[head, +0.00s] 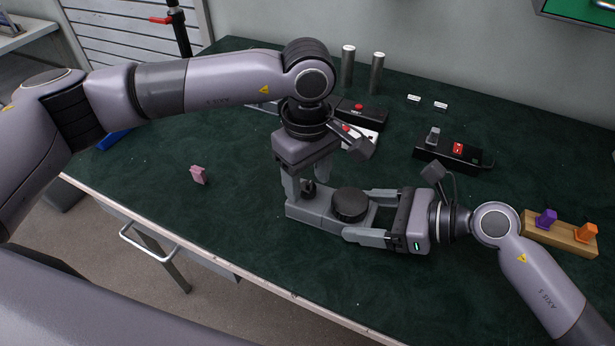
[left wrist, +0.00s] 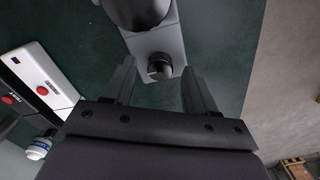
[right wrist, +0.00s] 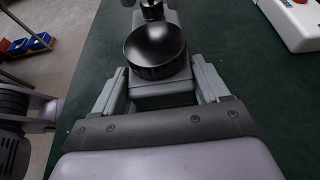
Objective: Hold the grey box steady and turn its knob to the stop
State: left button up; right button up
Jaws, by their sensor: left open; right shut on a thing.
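The grey box (head: 314,216) lies flat on the green table, with a large round black disc (head: 350,204) on top near its right end. A small black knob (head: 308,187) stands near its left end; it also shows in the left wrist view (left wrist: 159,67). My right gripper (head: 372,215) is shut on the right end of the grey box, its fingers along both sides, as the right wrist view (right wrist: 163,88) shows. My left gripper (head: 306,180) points down over the knob. Its fingers are open on either side of the knob, apart from it in the left wrist view.
Behind stand a white box (head: 358,136) with a red button, a black box (head: 360,112) and two metal cylinders (head: 348,68). A black switch box (head: 448,152) and a wooden block (head: 556,234) with coloured pegs are right. A pink block (head: 199,175) lies left. Front table is clear.

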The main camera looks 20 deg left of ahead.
aim_at(308, 186)
pick_arm(q)
notch_tip(308, 186, up, 11)
jog(key=shift+r, duration=0.2)
dwell(0.3)
pick_arm(e)
jog(key=o, duration=1.1)
jog(key=shift+d, duration=0.1)
